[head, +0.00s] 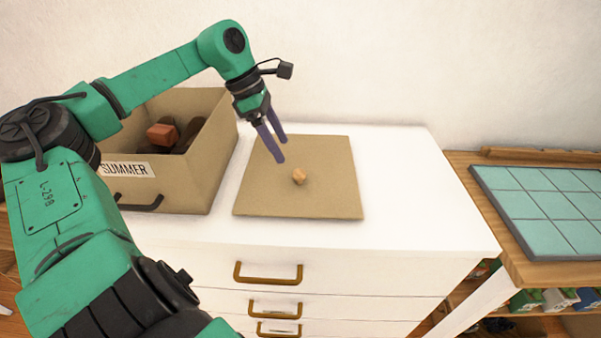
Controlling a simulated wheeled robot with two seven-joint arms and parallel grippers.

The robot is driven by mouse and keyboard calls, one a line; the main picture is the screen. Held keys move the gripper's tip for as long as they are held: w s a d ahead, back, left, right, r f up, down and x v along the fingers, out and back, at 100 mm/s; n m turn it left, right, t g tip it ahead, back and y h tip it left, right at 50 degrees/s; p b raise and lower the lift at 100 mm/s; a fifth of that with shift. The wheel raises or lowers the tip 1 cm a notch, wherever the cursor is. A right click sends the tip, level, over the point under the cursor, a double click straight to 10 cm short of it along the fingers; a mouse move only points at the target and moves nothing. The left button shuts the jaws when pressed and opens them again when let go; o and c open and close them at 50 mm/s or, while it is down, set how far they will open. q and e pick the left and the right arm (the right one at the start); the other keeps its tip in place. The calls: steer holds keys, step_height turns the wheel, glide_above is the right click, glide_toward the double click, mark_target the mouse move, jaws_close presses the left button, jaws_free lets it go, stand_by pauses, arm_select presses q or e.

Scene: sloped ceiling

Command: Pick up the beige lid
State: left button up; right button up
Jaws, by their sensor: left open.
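The beige lid (330,165) lies flat on the white dresser top, right of the open box. It is square, with a small wooden knob (299,177) near its middle. My left gripper (282,149) is above the lid, pointing down, with its purple fingers apart and empty. Its fingertips are up and to the left of the knob in the picture. How high they are above the lid is hard to tell. My right gripper is not in view.
A beige box (212,160) labelled SUMMER stands left of the lid, holding brown things and a reddish block (162,134). The white dresser (400,190) is clear right of the lid. A wooden table with a teal tiled panel (540,205) is at right.

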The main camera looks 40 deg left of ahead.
mark_target(299, 172)
arm_select(q)
steer(key=x, duration=0.3)
steer(key=p+x, duration=0.1)
steer(key=x, duration=0.4)
steer(key=shift+w+d+f+p, duration=0.25)
steer(key=shift+w+p, duration=0.15)
steer(key=shift+w, duration=0.05)
steer(key=shift+r, duration=0.1)
jaws_close()
